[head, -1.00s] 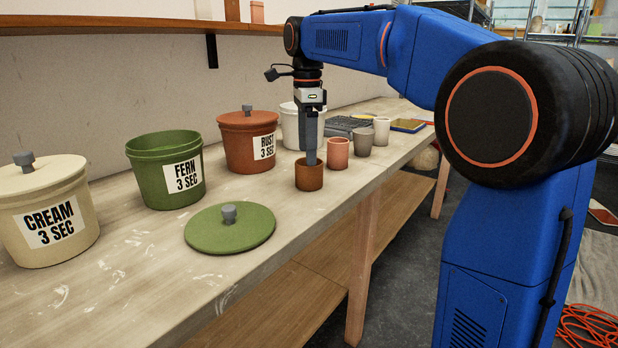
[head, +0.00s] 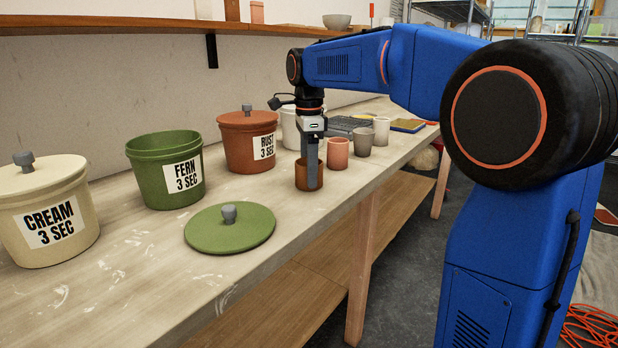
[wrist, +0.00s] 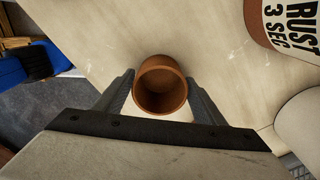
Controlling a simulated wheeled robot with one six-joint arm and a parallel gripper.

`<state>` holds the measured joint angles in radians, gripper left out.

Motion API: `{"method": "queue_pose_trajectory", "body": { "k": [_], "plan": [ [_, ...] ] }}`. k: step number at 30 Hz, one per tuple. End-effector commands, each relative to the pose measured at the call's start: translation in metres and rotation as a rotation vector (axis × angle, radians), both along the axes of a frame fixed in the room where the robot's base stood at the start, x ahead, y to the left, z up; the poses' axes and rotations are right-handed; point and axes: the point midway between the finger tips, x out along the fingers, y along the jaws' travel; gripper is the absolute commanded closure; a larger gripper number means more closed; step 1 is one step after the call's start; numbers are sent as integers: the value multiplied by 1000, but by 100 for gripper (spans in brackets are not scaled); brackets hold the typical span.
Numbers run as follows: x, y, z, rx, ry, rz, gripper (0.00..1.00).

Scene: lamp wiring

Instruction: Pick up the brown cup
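The brown cup (head: 301,180) stands upright on the workbench in the head view, first in a row of cups. In the wrist view the brown cup (wrist: 160,84) is seen from above, empty, between my two fingers. My gripper (head: 311,182) points straight down and is lowered around the cup, one finger in front of its side. In the wrist view my gripper (wrist: 158,90) is open, one finger on each side of the cup, with a small gap showing at each side.
A pinkish cup (head: 338,153) and grey cups (head: 363,141) stand just behind on the bench (head: 130,270). The rust bucket (head: 247,140), the open fern bucket (head: 168,175) and the cream bucket (head: 50,220) stand along the wall. A green lid (head: 215,236) lies in front.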

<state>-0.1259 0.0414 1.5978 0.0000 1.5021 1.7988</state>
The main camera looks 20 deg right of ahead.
Motion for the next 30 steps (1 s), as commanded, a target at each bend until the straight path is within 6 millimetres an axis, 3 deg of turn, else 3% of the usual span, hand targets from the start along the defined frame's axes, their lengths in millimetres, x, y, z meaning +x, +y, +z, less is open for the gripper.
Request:
{"method": "queue_pose_trajectory", "body": {
  "k": [1,4,14,30],
  "plan": [
    [0,0,0,0,0,0,49],
    [0,0,0,0,0,0,71],
    [0,0,5,0,-1,0,71],
    [1,0,88,0,-1,0,71]
  ]
}}
